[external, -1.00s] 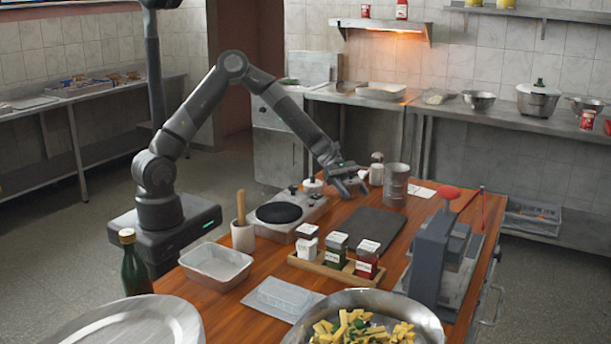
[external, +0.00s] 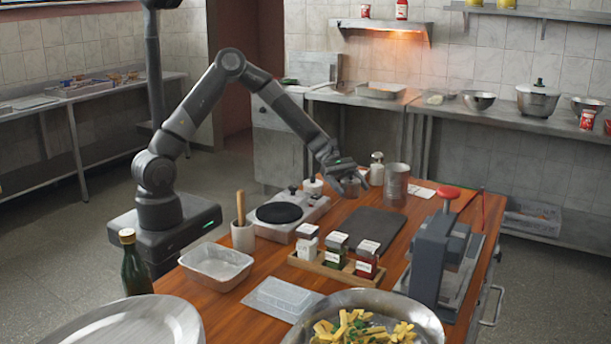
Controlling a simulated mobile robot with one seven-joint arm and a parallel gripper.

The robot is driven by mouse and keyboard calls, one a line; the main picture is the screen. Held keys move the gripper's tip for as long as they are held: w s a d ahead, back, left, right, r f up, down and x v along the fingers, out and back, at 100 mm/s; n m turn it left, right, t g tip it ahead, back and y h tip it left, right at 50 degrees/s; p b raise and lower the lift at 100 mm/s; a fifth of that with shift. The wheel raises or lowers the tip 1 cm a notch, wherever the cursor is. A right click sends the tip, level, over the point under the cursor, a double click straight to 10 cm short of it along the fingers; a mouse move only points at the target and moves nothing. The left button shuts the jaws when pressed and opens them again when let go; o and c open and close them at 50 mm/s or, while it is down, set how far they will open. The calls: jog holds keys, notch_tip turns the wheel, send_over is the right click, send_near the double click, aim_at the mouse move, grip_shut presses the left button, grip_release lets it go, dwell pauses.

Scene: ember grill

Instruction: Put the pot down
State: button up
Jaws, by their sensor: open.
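My gripper (external: 350,190) is open, low over the far end of the wooden table, beyond the hot plate unit. A small grey round shape shows at its fingers; I cannot tell whether it is a vessel or part of the gripper. A steel cylindrical pot (external: 396,186) stands upright on the table to the right of my gripper, apart from it. A lidded steel pot (external: 538,99) stands on the back counter, far from my gripper. The hot plate unit (external: 292,215) has a bare black burner (external: 278,212) at the front.
A dark board (external: 368,226) lies clear mid-table.

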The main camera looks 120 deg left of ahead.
jog(key=v, duration=1)
jog(key=shift+s+a+r, duration=0.1)
jog(key=shift+s+r, duration=0.05)
jog(key=shift+s, duration=0.05)
jog(key=s+d+r+m+g+y, duration=0.1)
jog(key=s+d+r+m+g, duration=0.15)
jog(key=d+m, duration=0.4)
jog(key=s+d+r+m+g+y, duration=0.1)
jog(key=d+r+m+g, duration=0.25)
jog(key=d, duration=0.65)
jog(key=s+d+r+m+g+y, duration=0.2)
jog(key=d+r+m, duration=0.1)
jog(key=d+m, duration=0.4)
jog(key=s+d+r+m+t+y, duration=0.1)
jog(key=s+d+r+m, duration=0.1)
jog(key=s+d+m, duration=0.4)
jog(key=s+d+r+m+t+y, duration=0.1)
jog(key=s+d+m+y, duration=0.1)
jog(key=s+d+m, duration=0.4)
jog(key=s, duration=0.4)
jog(key=shift+r+m, duration=0.35)
jog(key=shift+m, duration=0.05)
